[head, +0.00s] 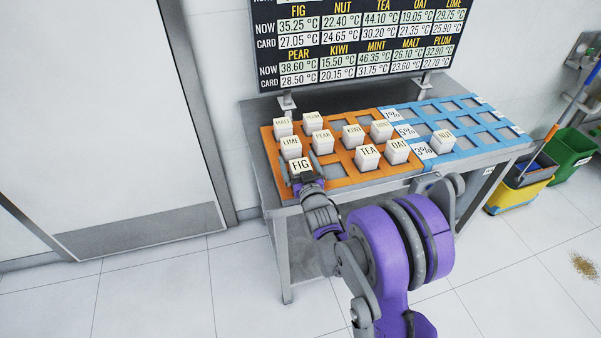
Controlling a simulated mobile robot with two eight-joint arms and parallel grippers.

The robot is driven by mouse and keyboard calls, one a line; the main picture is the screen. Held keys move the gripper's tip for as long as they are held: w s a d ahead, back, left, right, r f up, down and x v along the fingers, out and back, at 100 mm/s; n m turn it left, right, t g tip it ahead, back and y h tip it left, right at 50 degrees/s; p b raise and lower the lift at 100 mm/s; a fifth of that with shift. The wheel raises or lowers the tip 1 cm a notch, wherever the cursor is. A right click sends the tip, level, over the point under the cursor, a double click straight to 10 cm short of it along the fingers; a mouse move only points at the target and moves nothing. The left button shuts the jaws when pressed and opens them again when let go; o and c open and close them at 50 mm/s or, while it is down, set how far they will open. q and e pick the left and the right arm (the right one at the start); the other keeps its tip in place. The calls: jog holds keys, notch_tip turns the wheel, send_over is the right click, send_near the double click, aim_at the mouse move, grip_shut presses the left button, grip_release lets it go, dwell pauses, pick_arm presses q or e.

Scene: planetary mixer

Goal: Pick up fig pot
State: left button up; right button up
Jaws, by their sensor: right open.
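The fig pot (300,165) is a small white pot with a FIG label on top. It stands in the front left part of the orange rack (344,183). My right gripper (303,177) is at the fig pot's near side, with its fingers low around or beside the pot. It is open. Whether the fingers touch the pot cannot be told, because the wrist hides the pot's lower front. My left gripper is not in view.
The lime pot (290,145) and pear pot (322,141) stand close behind the fig pot. The tea pot (367,156) is to its right. A blue rack (462,153) holds the nut pot (443,140). A temperature board (360,45) stands behind the table.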

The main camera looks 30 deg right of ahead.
grip_shut()
dwell(0.4)
